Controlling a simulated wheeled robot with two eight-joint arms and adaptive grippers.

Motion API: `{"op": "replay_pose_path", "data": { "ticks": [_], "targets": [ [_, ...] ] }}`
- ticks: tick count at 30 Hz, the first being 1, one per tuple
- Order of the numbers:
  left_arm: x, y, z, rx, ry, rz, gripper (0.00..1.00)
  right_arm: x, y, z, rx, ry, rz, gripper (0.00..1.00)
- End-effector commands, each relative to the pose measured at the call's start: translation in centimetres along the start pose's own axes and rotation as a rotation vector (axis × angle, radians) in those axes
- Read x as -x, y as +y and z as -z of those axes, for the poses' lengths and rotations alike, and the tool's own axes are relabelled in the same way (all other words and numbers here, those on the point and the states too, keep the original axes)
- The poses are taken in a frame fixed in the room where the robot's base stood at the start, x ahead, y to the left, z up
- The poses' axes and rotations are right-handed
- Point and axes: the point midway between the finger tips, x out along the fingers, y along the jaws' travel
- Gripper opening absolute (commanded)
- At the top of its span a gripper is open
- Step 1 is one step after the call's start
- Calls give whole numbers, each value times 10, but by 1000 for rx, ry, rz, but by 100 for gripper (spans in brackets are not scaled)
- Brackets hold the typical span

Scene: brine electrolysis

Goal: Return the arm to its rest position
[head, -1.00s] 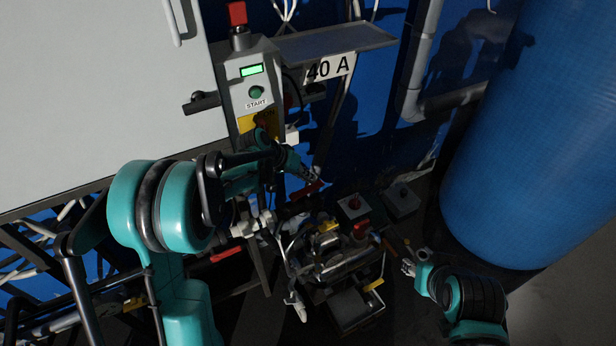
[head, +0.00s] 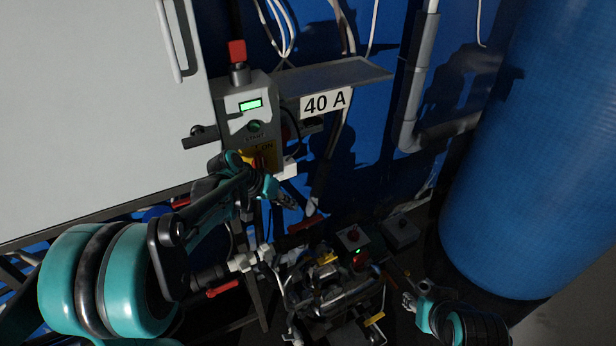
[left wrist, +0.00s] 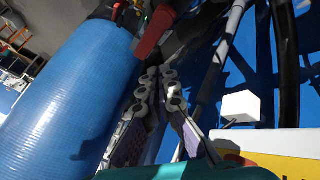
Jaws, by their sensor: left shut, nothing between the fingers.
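My left arm comes in from the left. My right gripper (head: 408,301) is low at the right, beside the pump-like assembly (head: 335,290). It is too small and dark to tell whether it is open.
A "40 A" sign (head: 325,102) hangs under a shelf. A large blue tank (head: 540,150) stands right. A white cabinet (head: 90,100) is left. A red-handled valve (head: 222,288) sits below.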

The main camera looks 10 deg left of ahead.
Motion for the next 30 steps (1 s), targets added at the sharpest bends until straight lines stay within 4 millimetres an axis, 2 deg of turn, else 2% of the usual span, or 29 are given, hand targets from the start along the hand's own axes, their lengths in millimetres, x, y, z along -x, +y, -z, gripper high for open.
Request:
{"op": "replay_pose_path", "data": {
  "ticks": [7, 11, 15, 21, 27, 30],
  "targets": [
    [9, 6, -6, 2, 1, 19, 0, 0, 0, 0, 0, 0, 0, 40],
    [31, 24, -28, 7, 5, 85, 0, 0, 0, 0, 0, 0, 0, 40],
    [62, 42, -69, 10, 23, 190, 0, 0, 0, 0, 0, 0, 0, 40],
    [95, 55, -134, -1, 74, 332, 0, 0, 0, 0, 0, 0, 0, 40],
    [112, 53, -187, -23, 137, 439, 0, 0, 0, 0, 0, 0, 0, 40],
    [115, 50, -203, -33, 161, 470, 0, 0, 0, 0, 0, 0, 0, 40]
  ]
}}
